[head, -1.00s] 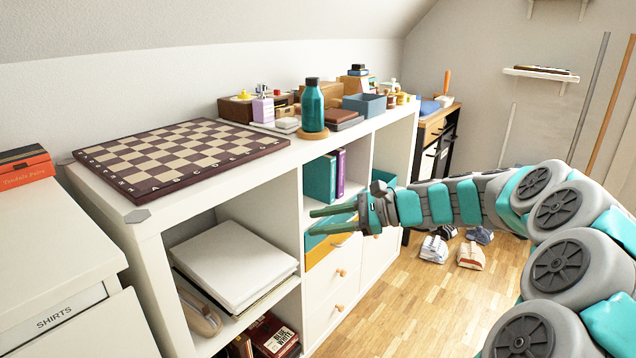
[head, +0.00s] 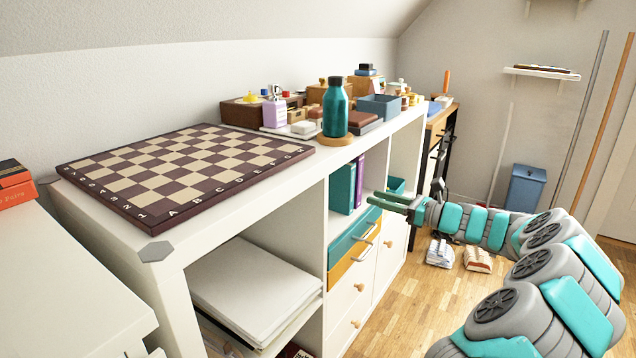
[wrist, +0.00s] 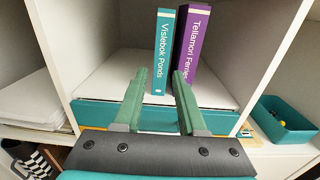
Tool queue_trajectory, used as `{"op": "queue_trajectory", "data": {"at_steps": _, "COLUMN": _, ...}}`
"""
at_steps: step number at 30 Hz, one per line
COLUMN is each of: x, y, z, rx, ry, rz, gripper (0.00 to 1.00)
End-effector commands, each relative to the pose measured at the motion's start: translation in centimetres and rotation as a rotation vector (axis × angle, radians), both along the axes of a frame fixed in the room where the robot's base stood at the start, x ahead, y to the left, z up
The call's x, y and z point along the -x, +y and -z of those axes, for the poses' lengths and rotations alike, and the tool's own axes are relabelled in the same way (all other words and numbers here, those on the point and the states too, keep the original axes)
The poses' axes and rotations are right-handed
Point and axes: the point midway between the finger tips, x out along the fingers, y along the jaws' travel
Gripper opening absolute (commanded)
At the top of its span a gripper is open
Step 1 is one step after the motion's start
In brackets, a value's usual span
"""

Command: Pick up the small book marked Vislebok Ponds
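The teal book marked Vislebok Ponds (wrist: 163,50) stands upright on a white shelf, its spine facing the wrist camera. It also shows in the head view (head: 342,188) as a teal block in the upper cubby. A purple book marked Tellamori Ferries (wrist: 193,45) stands just to its right. My gripper (wrist: 159,73) is open and empty, with its two green fingers spread below and in front of the teal book's lower spine. In the head view my gripper (head: 374,199) is at the front of this cubby, right of the books.
A teal drawer front (head: 352,238) with a handle lies below the books' shelf. The cubby's left wall (wrist: 86,40) and right wall (wrist: 250,50) flank the books. A teal bin (wrist: 283,122) is in the cubby to the right. Free room lies left of the teal book.

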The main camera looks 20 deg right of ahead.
Motion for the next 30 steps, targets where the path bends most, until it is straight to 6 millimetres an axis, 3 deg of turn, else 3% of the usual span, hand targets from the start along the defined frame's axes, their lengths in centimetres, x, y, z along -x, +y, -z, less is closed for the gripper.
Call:
{"op": "queue_trajectory", "data": {"at_steps": 5, "x": -0.8, "y": 0.3, "z": 0.2, "rx": -0.004, "ry": 0.002, "rz": 0.004, "gripper": 0.40}}
{"op": "queue_trajectory", "data": {"at_steps": 21, "x": -5.8, "y": 4.3, "z": 0.4, "rx": -0.004, "ry": 0.000, "rz": 0.001, "gripper": 0.40}}
{"op": "queue_trajectory", "data": {"at_steps": 30, "x": -6.2, "y": 4.6, "z": 0.3, "rx": -0.004, "ry": -0.001, "rz": 0.004, "gripper": 0.40}}
